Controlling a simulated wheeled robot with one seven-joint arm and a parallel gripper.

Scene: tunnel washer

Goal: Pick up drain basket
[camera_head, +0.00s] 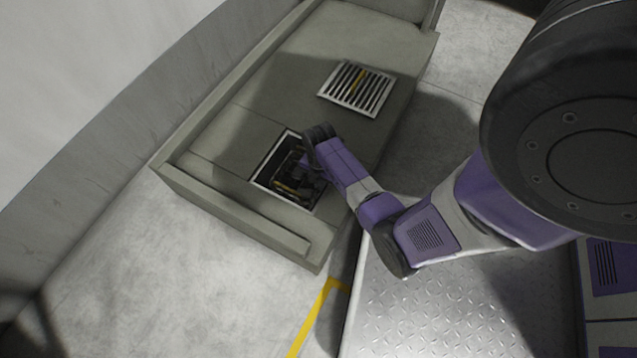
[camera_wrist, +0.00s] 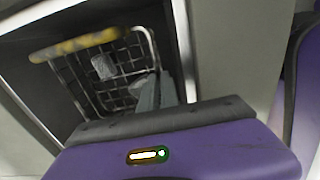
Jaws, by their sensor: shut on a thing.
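The drain basket (camera_wrist: 107,84) is a dark wire mesh basket with a yellow handle bar (camera_wrist: 75,45) and some pale scraps inside. It sits in a square opening in the grey-green platform, and a small part of the basket (camera_head: 292,187) shows in the head view. My gripper (camera_head: 297,176) reaches down into this opening and is shut on the drain basket.
A slotted metal grate (camera_head: 357,88) with a yellow bar lies on the platform (camera_head: 300,75) beyond the opening. The opening's pale rim (camera_head: 268,158) is close around my gripper. A raised lip (camera_head: 235,215) runs along the platform's near left side. Concrete floor (camera_head: 130,260) lies clear at left.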

